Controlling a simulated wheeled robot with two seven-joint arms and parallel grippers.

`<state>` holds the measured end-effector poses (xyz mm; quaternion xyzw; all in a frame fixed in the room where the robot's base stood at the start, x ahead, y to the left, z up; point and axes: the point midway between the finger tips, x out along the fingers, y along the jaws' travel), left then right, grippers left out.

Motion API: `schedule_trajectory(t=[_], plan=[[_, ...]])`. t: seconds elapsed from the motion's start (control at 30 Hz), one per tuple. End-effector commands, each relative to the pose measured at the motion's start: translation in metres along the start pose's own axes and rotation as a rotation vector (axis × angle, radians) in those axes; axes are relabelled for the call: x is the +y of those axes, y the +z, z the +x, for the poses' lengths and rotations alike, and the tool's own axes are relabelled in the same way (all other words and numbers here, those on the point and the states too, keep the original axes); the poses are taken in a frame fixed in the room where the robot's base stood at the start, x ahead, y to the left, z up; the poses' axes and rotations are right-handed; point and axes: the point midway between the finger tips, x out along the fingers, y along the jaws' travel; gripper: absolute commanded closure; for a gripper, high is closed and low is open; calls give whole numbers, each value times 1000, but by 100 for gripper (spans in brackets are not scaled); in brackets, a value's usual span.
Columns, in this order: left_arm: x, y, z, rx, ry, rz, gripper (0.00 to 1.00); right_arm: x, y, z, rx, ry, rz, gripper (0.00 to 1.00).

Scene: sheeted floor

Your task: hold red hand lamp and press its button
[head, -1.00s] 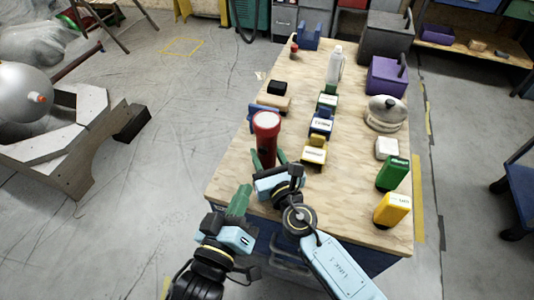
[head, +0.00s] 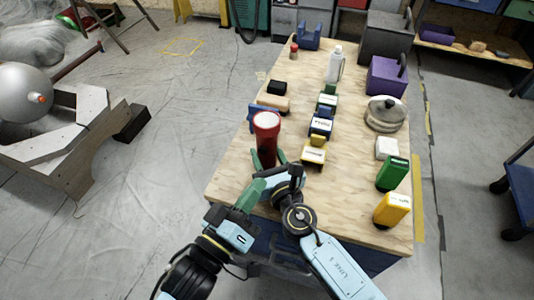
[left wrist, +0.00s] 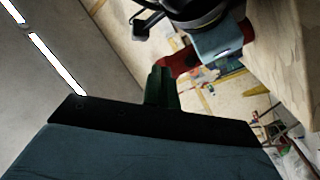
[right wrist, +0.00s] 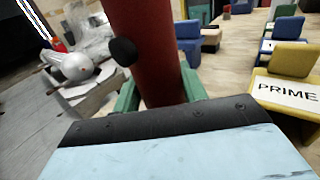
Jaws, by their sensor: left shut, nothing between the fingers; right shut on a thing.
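The red hand lamp (head: 266,138) stands upright at the left front part of the wooden table, its round pale top facing up. My right gripper (head: 270,163) is shut on its lower body; the right wrist view shows the red cylinder (right wrist: 148,50) between the green fingers. A round black button (right wrist: 123,51) sticks out of the lamp's left side there. My left gripper (head: 252,192) is shut and empty, just below and left of the right gripper, apart from the lamp. In the left wrist view its closed green fingers (left wrist: 161,88) point toward part of the red lamp (left wrist: 185,62).
The wooden table (head: 230,172) holds several labelled holders, including a yellow one (head: 313,152) right of the lamp. Green (head: 392,173) and yellow (head: 392,209) boxes stand at the right edge. A blue block (head: 256,115) is behind the lamp.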

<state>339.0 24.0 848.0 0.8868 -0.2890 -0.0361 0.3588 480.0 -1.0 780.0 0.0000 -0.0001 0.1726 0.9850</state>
Motion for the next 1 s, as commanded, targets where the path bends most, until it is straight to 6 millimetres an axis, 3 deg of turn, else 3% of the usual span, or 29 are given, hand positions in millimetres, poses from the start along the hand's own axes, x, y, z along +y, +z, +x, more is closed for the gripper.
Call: schedule_trajectory(t=[0.17,0.3,0.67,0.83,1.0], plan=[[3,2,-1,-128,196,-54,100,0,0,0,0,0,0,84],[-6,2,-9,-249,286,-104,100,0,0,0,0,0,0,84],[-32,-7,-25,-433,335,-178,100,0,0,0,0,0,0,84],[-36,-8,-16,-439,335,-182,100,0,0,0,0,0,0,84],[-42,-10,7,-437,336,-182,100,0,0,0,0,0,0,84]])
